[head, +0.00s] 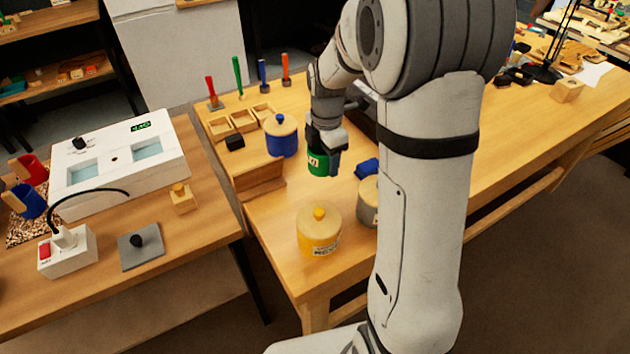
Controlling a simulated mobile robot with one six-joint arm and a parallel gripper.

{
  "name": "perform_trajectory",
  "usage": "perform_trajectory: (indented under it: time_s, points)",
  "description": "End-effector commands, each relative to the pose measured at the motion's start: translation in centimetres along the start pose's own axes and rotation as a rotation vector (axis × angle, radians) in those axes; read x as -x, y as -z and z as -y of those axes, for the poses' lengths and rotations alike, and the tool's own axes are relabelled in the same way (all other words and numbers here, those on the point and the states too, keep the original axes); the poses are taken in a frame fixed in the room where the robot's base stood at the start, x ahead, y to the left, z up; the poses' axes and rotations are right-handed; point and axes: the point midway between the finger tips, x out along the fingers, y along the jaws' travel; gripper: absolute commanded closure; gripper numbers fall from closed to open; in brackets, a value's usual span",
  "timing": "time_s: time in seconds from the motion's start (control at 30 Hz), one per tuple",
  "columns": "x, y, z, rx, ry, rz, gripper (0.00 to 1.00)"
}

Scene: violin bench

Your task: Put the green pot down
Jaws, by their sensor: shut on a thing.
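The green pot (316,168) is in my gripper (323,152), over the wooden bench (280,215). My gripper points down and is shut on it, hiding its top and right side. Whether the pot's base touches the bench or hangs just above it, I cannot tell.
A blue pot (282,141) with a wooden knobbed lid stands left of the green pot. A yellow pot (319,240) stands near the bench's front edge. A grey pot (367,208) is partly behind my arm, by a blue object (366,168). Bare bench lies between green and yellow pots.

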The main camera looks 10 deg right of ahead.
Motion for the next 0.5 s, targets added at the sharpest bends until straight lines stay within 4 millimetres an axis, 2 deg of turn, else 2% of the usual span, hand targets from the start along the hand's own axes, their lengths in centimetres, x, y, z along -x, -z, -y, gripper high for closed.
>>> perform_trajectory:
  time_s: [0.1,0.2,0.37,0.5]
  points:
    - [-2.5,0.5,0.0,0.01,0.005,-0.002,0.62]
    - [-3.9,0.8,-0.1,0.017,0.004,-0.001,0.62]
    - [-4.9,1.1,-0.3,0.025,0.002,-0.001,0.62]
    - [-6.8,1.2,-0.3,0.028,0.004,-0.001,0.62]
